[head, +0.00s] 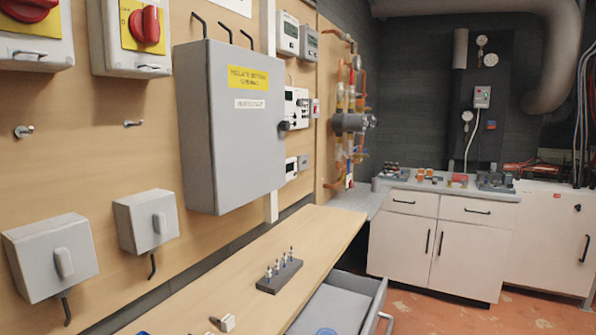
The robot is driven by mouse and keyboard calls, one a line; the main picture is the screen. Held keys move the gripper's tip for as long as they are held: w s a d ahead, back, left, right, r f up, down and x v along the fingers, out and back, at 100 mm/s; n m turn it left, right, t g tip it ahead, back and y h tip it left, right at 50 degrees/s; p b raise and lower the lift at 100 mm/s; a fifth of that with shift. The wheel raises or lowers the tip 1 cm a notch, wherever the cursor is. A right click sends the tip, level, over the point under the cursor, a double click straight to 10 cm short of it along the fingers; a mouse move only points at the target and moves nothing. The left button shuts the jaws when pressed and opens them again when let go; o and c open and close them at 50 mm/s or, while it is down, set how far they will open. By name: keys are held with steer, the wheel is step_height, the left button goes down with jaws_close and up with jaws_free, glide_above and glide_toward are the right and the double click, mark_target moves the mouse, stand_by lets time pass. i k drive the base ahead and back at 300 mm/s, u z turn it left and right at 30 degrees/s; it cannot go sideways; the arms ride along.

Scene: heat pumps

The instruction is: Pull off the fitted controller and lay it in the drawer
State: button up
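Several controller-like units are on the wooden wall panel just right of the grey cabinet. A white unit with a display (287,35) and a greyer one (308,43) sit at the top. A white unit with dark knobs (296,107) is in the middle. Below are a small white unit with a display (291,167) and a smaller one beside it (302,162). I cannot tell which is the fitted controller. A grey drawer (338,308) stands open under the wooden bench, with part of a blue round thing inside. My gripper is not in view.
The grey cabinet (232,120) juts from the panel and partly screens the wall units. The wooden bench (310,240) carries a dark rack with small fittings (279,276) and a small white part (227,322). Red floor (440,315) is clear right of the drawer.

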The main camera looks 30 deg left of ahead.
mark_target(349, 311)
steer(key=z, duration=0.3)
steer(key=i, duration=2.4)
steer(key=u, duration=1.5)
steer(key=i, duration=0.75)
steer(key=u, duration=0.7)
